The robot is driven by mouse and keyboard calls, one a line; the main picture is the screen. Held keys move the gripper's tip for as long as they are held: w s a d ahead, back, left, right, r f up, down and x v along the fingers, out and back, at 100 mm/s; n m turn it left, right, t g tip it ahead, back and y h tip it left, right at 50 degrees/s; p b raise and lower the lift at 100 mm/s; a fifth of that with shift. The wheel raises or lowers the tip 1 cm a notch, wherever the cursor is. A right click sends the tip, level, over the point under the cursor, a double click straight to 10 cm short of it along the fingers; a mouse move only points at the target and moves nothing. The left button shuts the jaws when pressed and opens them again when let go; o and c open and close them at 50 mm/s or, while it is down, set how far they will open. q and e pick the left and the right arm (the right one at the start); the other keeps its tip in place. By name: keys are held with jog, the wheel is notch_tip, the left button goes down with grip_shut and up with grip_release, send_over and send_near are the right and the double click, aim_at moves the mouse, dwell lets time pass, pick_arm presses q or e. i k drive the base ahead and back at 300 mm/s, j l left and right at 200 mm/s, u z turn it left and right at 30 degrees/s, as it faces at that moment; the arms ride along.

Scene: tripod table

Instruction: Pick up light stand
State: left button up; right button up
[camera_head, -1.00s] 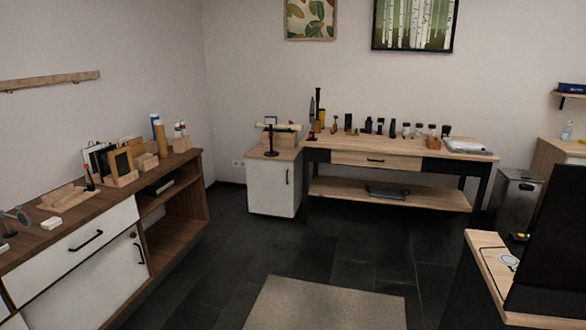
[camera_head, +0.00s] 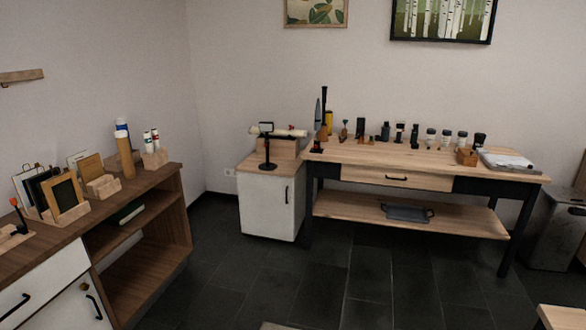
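A small black stand (camera_head: 267,153) with a round base and a small light-faced panel on top stands upright on the wooden top of a white cabinet (camera_head: 267,206), left of the long workbench. It looks like the light stand, but it is too small to be sure. Behind it is a wooden block holder with a pale roll across it (camera_head: 290,133). Neither of my grippers is in view.
The workbench (camera_head: 420,160) holds several small bottles and tools, with a tray on its lower shelf. A wooden cabinet (camera_head: 135,185) with frames and tubes runs along the left. A metal bin (camera_head: 553,232) stands right. The dark floor (camera_head: 300,275) between is mostly clear.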

aim_at(267, 166)
jog(key=i, duration=3.7)
